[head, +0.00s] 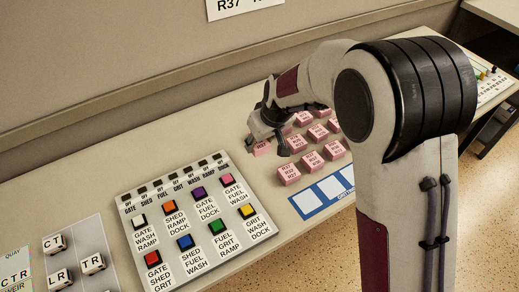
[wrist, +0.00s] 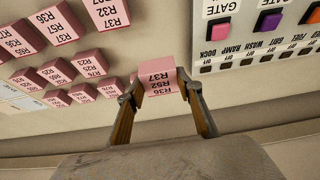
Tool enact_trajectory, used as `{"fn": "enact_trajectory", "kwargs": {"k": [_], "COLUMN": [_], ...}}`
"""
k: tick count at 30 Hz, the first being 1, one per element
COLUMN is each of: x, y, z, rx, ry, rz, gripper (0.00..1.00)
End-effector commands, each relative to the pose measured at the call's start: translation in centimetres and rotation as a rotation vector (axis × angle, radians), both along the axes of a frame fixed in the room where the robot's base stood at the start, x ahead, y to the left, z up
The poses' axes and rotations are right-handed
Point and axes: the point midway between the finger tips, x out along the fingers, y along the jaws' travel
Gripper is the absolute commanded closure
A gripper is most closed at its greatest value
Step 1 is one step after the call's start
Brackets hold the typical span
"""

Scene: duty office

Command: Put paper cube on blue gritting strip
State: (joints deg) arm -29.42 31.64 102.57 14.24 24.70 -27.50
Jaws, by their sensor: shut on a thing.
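My gripper (head: 268,136) is over the table at the back, left of the rows of pink cubes. It is shut on a pink paper cube (head: 261,149) with printed R-numbers. In the wrist view the held cube (wrist: 157,82) sits between the two fingertips of my gripper (wrist: 160,93), and its lines R37, R52 and R36 show upside down. I cannot tell whether it is clear of the table. The blue gritting strip (head: 297,207), with white squares, lies in front of the pink cubes. My arm hides its right end.
Several other pink cubes (head: 289,174) stand in rows between my gripper and the strip. A white button panel (head: 129,208) with coloured buttons lies to the left. Lettered white cubes (head: 92,264) stand at the front left. A wall (head: 130,75) runs behind the table.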

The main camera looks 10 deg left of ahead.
Motion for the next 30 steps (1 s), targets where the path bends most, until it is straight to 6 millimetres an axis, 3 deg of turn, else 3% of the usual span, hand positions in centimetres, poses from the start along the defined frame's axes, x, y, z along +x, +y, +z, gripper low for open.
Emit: {"fn": "enact_trajectory", "kwargs": {"k": [8, 30], "x": [0.0, 0.0], "y": [0.0, 0.0], "z": [1.9, 1.9], "rx": [0.001, 0.000], "ry": [0.000, 0.000], "rz": [-0.001, -0.001], "gripper": [0.90, 0.90]}}
